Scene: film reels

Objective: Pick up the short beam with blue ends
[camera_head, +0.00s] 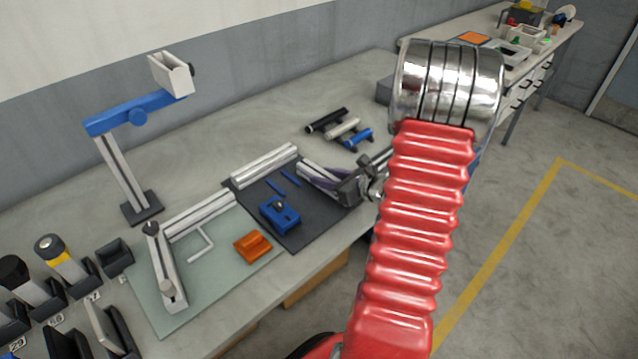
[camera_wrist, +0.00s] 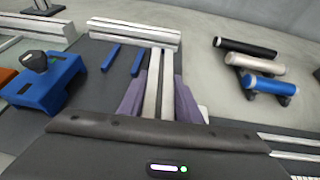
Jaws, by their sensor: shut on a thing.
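My gripper (camera_head: 332,187) reaches in from the right over the dark mat (camera_head: 302,226). Its purple fingers (camera_wrist: 160,104) are shut on a short silver beam (camera_wrist: 153,84), one finger on each side. The beam (camera_head: 313,173) points away from the gripper, its far end close to a longer silver beam (camera_wrist: 132,34) at the back of the mat. I see no blue on the visible end of the held beam; its near end is hidden by the gripper. I cannot tell whether the beam is clear of the mat.
Two thin blue strips (camera_wrist: 125,60) lie left of the held beam. A blue clamp-like block (camera_head: 280,213) with a black knob stands nearer the front. Black, silver and blue cylinders (camera_head: 342,129) lie behind. An orange block (camera_head: 252,247) sits on the pale green mat (camera_head: 222,270).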

